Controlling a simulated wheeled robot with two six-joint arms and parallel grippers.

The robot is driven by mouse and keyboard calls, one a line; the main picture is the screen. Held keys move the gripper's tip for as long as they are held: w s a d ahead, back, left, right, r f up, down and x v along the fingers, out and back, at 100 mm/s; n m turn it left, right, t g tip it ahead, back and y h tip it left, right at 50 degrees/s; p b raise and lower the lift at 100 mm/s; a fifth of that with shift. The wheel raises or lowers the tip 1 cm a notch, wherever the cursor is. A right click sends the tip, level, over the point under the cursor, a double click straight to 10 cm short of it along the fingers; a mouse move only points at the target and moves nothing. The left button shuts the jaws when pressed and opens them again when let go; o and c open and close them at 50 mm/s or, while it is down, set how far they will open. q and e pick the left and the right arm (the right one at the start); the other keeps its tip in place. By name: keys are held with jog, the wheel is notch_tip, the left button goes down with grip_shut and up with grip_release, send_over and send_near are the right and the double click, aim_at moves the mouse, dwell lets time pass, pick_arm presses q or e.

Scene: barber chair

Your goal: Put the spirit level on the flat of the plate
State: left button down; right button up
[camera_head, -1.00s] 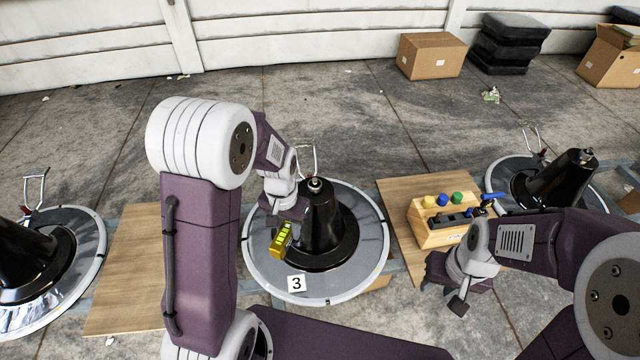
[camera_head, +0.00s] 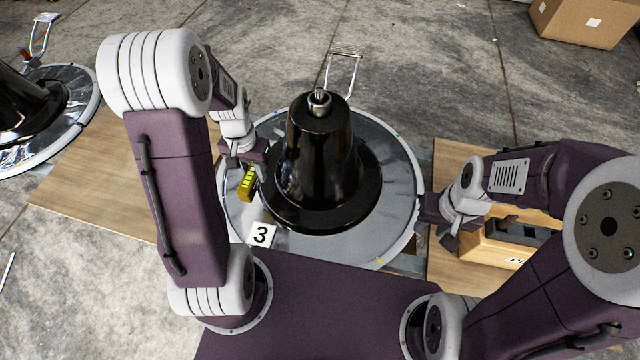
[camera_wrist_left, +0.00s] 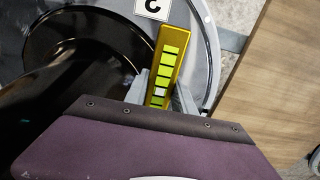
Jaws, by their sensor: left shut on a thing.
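The yellow spirit level (camera_head: 248,184) is in my left gripper (camera_head: 246,170), over the left part of the round grey plate (camera_head: 396,222). In the left wrist view the level (camera_wrist_left: 170,66) sits between the two fingers (camera_wrist_left: 160,92), its long side pointing away from the wrist. I cannot tell whether its underside touches the plate.
A wooden box (camera_head: 490,247) stands on a wooden board at the right, partly behind my right arm. Another wooden board (camera_head: 100,190) lies at the left. A second round plate with a black column (camera_head: 75,100) is at the upper left. A cardboard box (camera_head: 585,22) is at the back right.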

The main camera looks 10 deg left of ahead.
aim_at(262, 198)
pick_arm(q)
jog(key=shift+a+f, duration=0.15)
jog(key=shift+f, duration=0.3)
jog(key=shift+r, duration=0.1)
pick_arm(e)
jog(key=shift+f, duration=0.4)
